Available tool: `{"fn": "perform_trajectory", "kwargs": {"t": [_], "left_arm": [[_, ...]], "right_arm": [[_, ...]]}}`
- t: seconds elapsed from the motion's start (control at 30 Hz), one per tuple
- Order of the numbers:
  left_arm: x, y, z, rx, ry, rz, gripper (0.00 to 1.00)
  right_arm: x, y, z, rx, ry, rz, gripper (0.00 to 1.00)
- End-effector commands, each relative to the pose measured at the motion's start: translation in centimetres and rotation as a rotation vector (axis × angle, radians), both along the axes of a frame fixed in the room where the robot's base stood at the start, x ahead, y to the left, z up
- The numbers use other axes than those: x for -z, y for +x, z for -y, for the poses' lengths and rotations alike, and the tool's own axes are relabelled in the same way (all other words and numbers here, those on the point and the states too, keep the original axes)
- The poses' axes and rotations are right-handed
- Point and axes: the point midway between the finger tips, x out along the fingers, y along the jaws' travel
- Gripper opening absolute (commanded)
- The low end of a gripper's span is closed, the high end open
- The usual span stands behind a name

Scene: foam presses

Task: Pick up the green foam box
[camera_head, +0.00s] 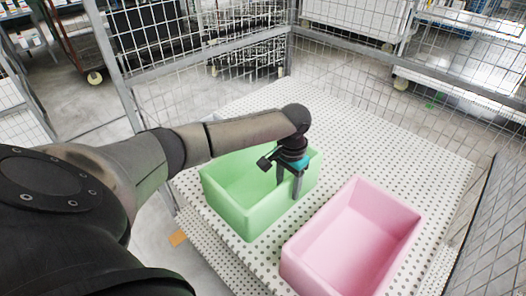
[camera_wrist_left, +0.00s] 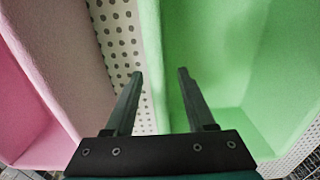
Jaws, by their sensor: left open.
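The green foam box (camera_head: 247,213) is an open-topped box on a perforated white table, left of a pink foam box. My left gripper (camera_head: 288,190) is open, pointing down at the green box's right-hand wall, the side facing the pink box. In the left wrist view, the green box (camera_wrist_left: 230,60) fills the right half. The left gripper's two fingers (camera_wrist_left: 160,75) are apart there, and the green wall's rim lies between them. One finger is on the inner side and the other is over the gap. I cannot tell whether either finger touches the wall. My right gripper is not in view.
The pink foam box (camera_head: 350,240) stands close to the right of the green one, with a narrow gap of table (camera_head: 390,150) between them. Wire mesh fencing (camera_head: 240,50) encloses the table's far sides. The table's back part is clear.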

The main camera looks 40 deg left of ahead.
Motion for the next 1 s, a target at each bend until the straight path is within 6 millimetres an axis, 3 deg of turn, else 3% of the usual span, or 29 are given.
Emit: {"fn": "perform_trajectory", "kwargs": {"t": [0.03, 0.17, 0.4, 0.9, 1.0], "left_arm": [[1.3, -0.2, 0.0, 0.0, 0.001, -0.003, 0.55], [3.0, -0.1, 0.0, 0.001, 0.001, -0.002, 0.55], [3.2, -0.1, 0.0, 0.001, 0.002, 0.0, 0.55], [3.1, -0.1, 0.0, 0.001, 0.001, 0.0, 0.0], [3.1, -0.1, 0.0, 0.001, 0.002, 0.0, 0.0]], "right_arm": [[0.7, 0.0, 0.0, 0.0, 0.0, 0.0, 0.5], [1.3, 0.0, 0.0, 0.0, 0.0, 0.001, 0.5], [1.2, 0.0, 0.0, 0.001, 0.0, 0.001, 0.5], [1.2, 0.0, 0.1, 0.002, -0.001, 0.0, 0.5], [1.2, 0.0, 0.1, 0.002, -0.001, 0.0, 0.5]]}}
